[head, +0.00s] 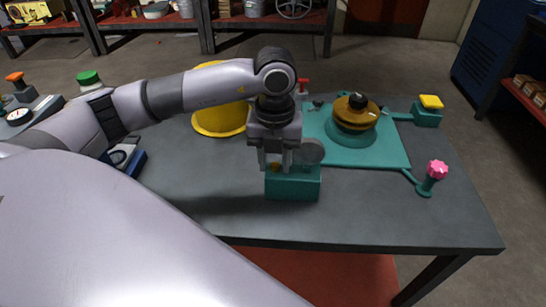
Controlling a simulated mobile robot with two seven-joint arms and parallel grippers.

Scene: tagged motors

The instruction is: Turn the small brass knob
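A small brass-orange knob (275,167) shows on the teal box (293,189) near the front middle of the table. A grey round disc (312,151) stands at the box's upper right. My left gripper (275,161) points down over the box, its two fingers apart. The knob shows in the gap between the fingertips, partly hidden by them. I cannot tell whether the fingers touch it. My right gripper is not in view.
A teal plate (390,153) bears a brass-and-black domed part (355,112). A pink knob (437,170) and a yellow button (431,102) stand at right. The table's front right (400,215) is clear.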

